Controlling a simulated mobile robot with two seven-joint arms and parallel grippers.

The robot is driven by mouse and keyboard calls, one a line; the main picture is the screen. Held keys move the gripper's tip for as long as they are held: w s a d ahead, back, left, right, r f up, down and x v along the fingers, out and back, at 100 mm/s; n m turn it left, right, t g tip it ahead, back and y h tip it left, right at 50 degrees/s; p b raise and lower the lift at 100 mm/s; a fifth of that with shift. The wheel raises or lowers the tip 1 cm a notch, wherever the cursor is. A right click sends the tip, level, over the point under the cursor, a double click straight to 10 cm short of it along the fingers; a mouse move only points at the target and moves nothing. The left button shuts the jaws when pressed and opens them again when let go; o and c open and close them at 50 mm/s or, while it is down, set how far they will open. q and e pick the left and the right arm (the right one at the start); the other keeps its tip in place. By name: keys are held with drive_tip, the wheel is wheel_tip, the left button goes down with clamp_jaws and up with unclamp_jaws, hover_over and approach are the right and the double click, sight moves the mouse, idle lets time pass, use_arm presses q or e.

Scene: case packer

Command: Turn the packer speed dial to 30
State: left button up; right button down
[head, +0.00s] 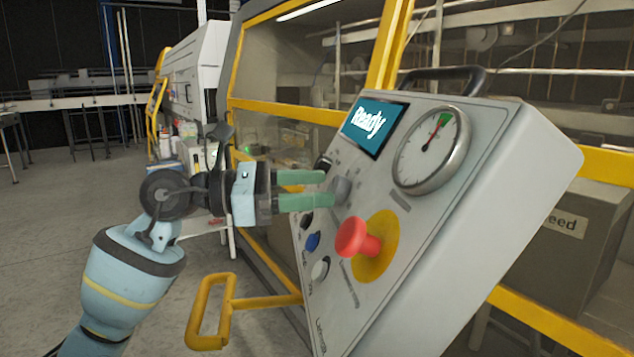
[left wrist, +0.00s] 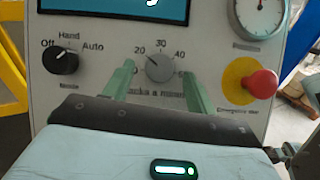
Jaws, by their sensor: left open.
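The speed dial (left wrist: 160,68) is a grey round knob on the panel, with 20, 30 and 40 printed around its top in the left wrist view. Its pointer seems to aim up and left, near 20. In the head view the dial (head: 343,188) is partly hidden by the green fingers. My left gripper (head: 329,188) is open, its fingertips close in front of the dial. In the left wrist view the fingers of this gripper (left wrist: 158,72) stand to the left and right of the dial; I cannot tell whether they touch it. My right gripper is not in view.
A red emergency stop (head: 352,239) sticks out below right of the dial. A black mode knob (left wrist: 60,61) sits left of it. A gauge (head: 431,150) and a screen reading Ready (head: 373,126) are above. A yellow handle (head: 211,312) juts out below.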

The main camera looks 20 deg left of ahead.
use_arm(q)
drive_tip(key=shift+w+d, duration=0.3)
drive_tip(key=shift+d, duration=0.35)
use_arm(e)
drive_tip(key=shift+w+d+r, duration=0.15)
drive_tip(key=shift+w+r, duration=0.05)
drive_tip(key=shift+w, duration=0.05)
